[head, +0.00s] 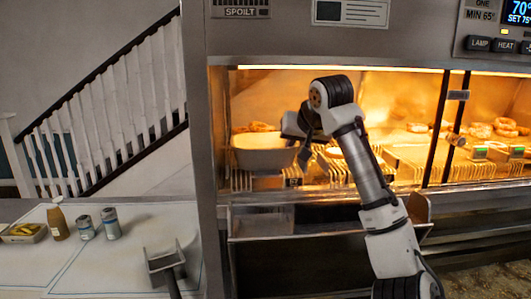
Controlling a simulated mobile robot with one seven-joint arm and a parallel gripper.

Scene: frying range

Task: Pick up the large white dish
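The large white dish (262,158) sits upright on the wire rack in the left part of the lit warming cabinet. Some browned food shows just above or behind its rim. My arm reaches into the cabinet from the lower right. My gripper (300,150) is at the dish's right end, close to its rim. The fingers are small and dark here, partly covered by my wrist. I cannot tell whether they touch the dish or how far apart they are.
The cabinet's left wall (218,130) stands close to the dish. More fried food (480,129) lies on racks at the right, beyond a dark post (436,130). A counter (130,265) at left holds a sauce bottle (57,222), two cans and a small tray (22,234).

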